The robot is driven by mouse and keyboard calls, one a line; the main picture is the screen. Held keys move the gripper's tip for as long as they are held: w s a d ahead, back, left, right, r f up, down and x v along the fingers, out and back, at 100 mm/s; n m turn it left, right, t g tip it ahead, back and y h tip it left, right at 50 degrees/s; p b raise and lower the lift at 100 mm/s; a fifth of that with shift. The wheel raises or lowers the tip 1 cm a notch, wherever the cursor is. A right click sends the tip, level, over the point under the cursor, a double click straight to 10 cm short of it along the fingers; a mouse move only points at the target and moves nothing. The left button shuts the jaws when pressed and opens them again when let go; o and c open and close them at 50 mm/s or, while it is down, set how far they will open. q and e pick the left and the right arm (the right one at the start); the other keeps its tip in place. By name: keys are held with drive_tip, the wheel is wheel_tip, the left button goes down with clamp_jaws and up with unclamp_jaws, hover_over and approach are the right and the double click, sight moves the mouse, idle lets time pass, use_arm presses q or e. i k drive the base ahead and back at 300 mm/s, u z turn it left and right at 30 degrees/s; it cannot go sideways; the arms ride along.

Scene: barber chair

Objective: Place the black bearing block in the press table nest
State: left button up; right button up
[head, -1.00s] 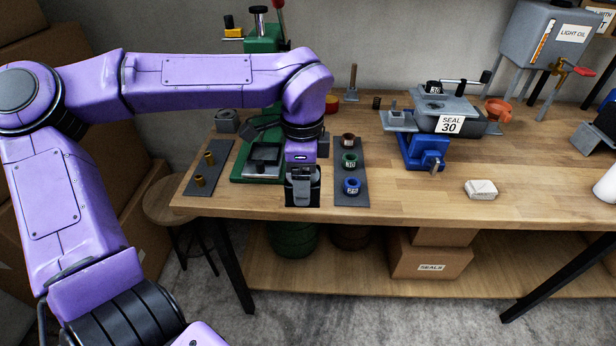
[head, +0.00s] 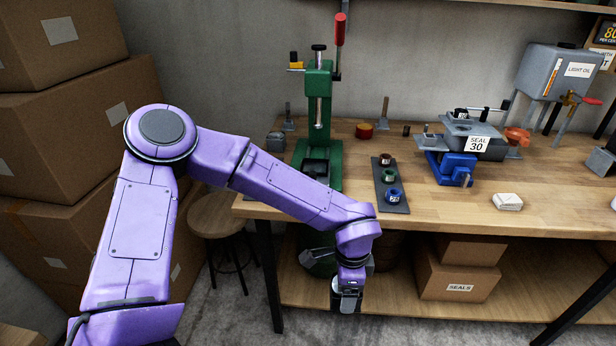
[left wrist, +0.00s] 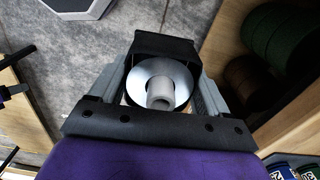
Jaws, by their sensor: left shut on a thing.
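My left gripper (head: 347,303) hangs in front of the bench's front edge, below the level of its top, right of the green press. In the left wrist view the gripper (left wrist: 160,72) is shut on the black bearing block (left wrist: 163,46), with a silver ring and a grey sleeve showing between the fingers. Much of the block is hidden by the fingers. The green arbor press (head: 322,115) stands at the left of the bench. Its table nest (head: 315,167) is a dark square recess at the base, partly hidden by the frame.
A dark mat (head: 388,180) with three coloured rings lies right of the press. A stool (head: 215,216) and stacked boxes (head: 60,140) are at the left.

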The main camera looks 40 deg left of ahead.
sight(314, 168)
drive_tip(key=k, duration=1.2)
drive_tip(key=u, duration=0.75)
drive_tip(key=i, duration=1.45)
drive_tip(key=z, duration=0.7)
